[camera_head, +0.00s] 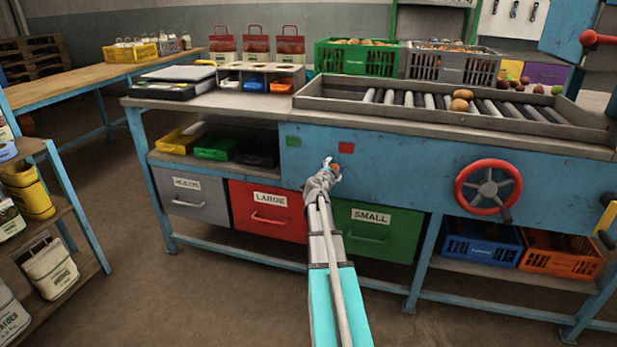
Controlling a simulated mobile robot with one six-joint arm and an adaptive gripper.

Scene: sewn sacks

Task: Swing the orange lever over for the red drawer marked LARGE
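The red drawer marked LARGE (285,228) is shut, under the left part of the blue machine front. The green drawer marked SMALL (395,219) is on its right and a grey drawer (192,207) on its left, both shut. A red square (346,148) and a green square (293,142) mark the blue panel. A small orange piece, seemingly the lever's end (336,167), shows just below the red square. My gripper (334,171) is right at it; the rest of the lever is hidden. I cannot tell whether the fingers touch or hold it.
A roller tray (390,113) with a few round fruits runs along the top. A red handwheel (488,188) sticks out at right. Yellow, green and black trays lie on the shelf left of the panel. Blue (484,246) and orange crates (560,257) stand low at right. The floor in front is clear.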

